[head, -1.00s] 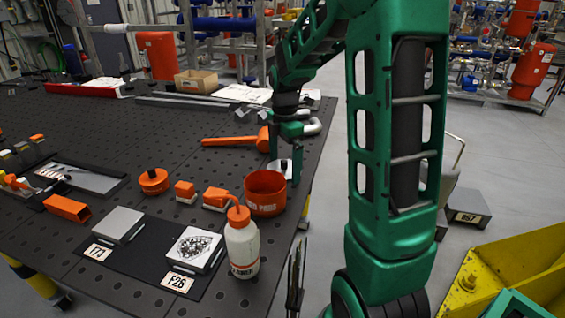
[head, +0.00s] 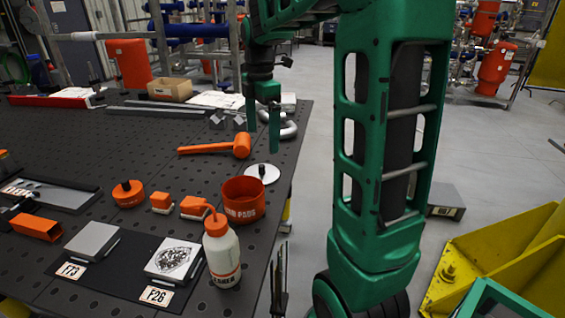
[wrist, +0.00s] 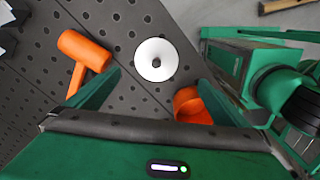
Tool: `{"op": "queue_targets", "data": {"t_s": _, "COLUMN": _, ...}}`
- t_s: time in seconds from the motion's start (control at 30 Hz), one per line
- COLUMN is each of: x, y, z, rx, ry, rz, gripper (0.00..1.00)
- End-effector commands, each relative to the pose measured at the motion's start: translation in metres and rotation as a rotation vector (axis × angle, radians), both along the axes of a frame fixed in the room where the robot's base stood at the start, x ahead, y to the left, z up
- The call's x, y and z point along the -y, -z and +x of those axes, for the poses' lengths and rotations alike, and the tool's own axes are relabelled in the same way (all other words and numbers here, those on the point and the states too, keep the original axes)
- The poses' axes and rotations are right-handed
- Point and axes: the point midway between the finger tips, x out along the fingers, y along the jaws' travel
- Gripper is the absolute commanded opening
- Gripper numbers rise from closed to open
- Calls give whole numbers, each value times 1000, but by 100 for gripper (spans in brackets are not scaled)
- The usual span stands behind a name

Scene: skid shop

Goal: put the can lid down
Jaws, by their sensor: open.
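The can lid (head: 262,173) is a flat pale disc with a dark knob in its centre. It lies flat on the dark perforated table, just behind the open orange can (head: 243,200), near the table's right edge. In the wrist view the lid (wrist: 155,60) shows whole, lying between and beyond my finger tips. The can (wrist: 190,104) is partly hidden there by my right-hand finger. My gripper (head: 263,138) is open and empty, above the table and clear of the lid.
An orange mallet (head: 216,147) lies left of the lid. A white squeeze bottle (head: 221,255), orange-handled blocks and two plates on a black mat stand nearer. Grey bent pipe (head: 288,130) lies behind. Bare table surrounds the lid; the right edge is close.

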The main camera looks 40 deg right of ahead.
Motion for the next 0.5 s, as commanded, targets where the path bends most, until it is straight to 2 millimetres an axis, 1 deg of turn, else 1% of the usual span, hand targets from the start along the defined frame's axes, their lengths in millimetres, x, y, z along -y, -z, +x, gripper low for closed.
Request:
{"op": "queue_targets", "data": {"t_s": 0.07, "x": -1, "y": 0, "z": -18, "rx": 1, "ry": 112, "rz": -4, "gripper": 100}}
{"op": "queue_targets", "data": {"t_s": 0.17, "x": -1, "y": 3, "z": -52, "rx": 2, "ry": 339, "rz": -9, "gripper": 100}}
{"op": "queue_targets", "data": {"t_s": 0.2, "x": -2, "y": 6, "z": -67, "rx": 2, "ry": 443, "rz": -11, "gripper": 100}}
{"op": "queue_targets", "data": {"t_s": 0.27, "x": -3, "y": 10, "z": -90, "rx": 4, "ry": 604, "rz": -14, "gripper": 100}}
{"op": "queue_targets", "data": {"t_s": 0.3, "x": -4, "y": 13, "z": -106, "rx": 4, "ry": 709, "rz": -14, "gripper": 100}}
{"op": "queue_targets", "data": {"t_s": 0.47, "x": -9, "y": 31, "z": -166, "rx": 6, "ry": 1128, "rz": -12, "gripper": 100}}
{"op": "queue_targets", "data": {"t_s": 0.5, "x": -11, "y": 37, "z": -182, "rx": 4, "ry": 1233, "rz": -12, "gripper": 100}}
